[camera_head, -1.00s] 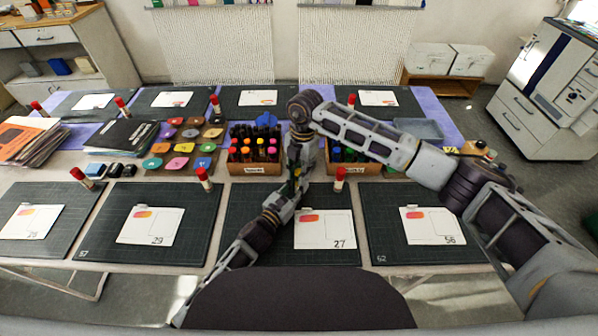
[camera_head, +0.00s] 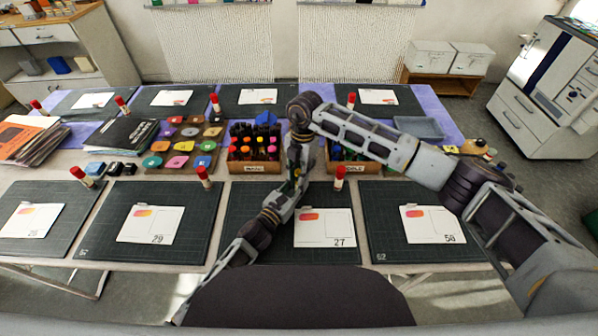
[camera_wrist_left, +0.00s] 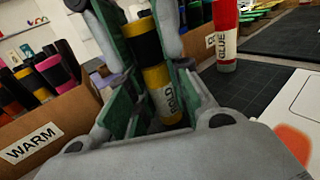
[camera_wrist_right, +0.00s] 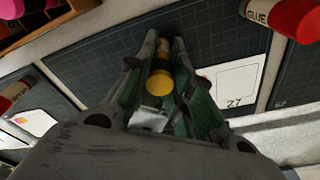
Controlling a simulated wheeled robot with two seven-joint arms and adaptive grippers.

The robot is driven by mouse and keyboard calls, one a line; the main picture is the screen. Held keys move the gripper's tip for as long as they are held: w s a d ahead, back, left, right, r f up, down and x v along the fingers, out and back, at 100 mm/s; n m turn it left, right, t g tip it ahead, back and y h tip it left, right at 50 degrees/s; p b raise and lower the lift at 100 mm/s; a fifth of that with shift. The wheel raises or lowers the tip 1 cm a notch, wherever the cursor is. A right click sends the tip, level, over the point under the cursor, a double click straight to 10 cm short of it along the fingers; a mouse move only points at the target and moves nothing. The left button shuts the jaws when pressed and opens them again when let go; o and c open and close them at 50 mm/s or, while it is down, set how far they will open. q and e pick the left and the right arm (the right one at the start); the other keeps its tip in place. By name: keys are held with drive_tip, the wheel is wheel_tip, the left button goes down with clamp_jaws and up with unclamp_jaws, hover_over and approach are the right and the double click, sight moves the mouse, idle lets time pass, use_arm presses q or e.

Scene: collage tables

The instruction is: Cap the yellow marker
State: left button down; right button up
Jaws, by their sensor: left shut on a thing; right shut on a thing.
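The yellow marker (camera_wrist_left: 156,77) shows in the left wrist view with a black band and a white label on its body. My left gripper (camera_head: 290,195) is shut on its body from below. My right gripper (camera_head: 297,168) comes down from above and is shut on the marker's upper end piece, the cap, whose round yellow end (camera_wrist_right: 159,82) shows in the right wrist view. Cap and body are in line and look end to end. The fingers hide part of the joint, so I cannot tell whether the cap is fully seated.
The cardboard box marked WARM (camera_wrist_left: 50,130) stands close behind, left of the grippers. Another marker box (camera_head: 372,168) is to their right. A red glue stick (camera_head: 339,178) stands upright just right. A card numbered 27 (camera_head: 335,232) lies on the dark mat (camera_head: 238,215).

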drive_tip(key=shift+s+d+f, duration=0.1)
drive_tip(key=shift+d+f, duration=0.1)
drive_tip(key=shift+f, duration=0.4)
idle(0.4)
drive_tip(key=shift+r, duration=0.5)
idle(0.3)
drive_tip(key=shift+a+r, duration=0.15)
drive_tip(key=shift+r, duration=0.25)
idle(0.9)
drive_tip(key=shift+o, duration=0.3)
drive_tip(key=shift+f, duration=1.05)
idle(1.0)
drive_tip(key=shift+d+r, duration=0.2)
drive_tip(key=shift+r, duration=0.55)
drive_tip(key=shift+c, duration=0.3)
idle(0.3)
drive_tip(key=shift+a+r, duration=0.2)
idle(0.6)
drive_tip(key=shift+f, duration=0.15)
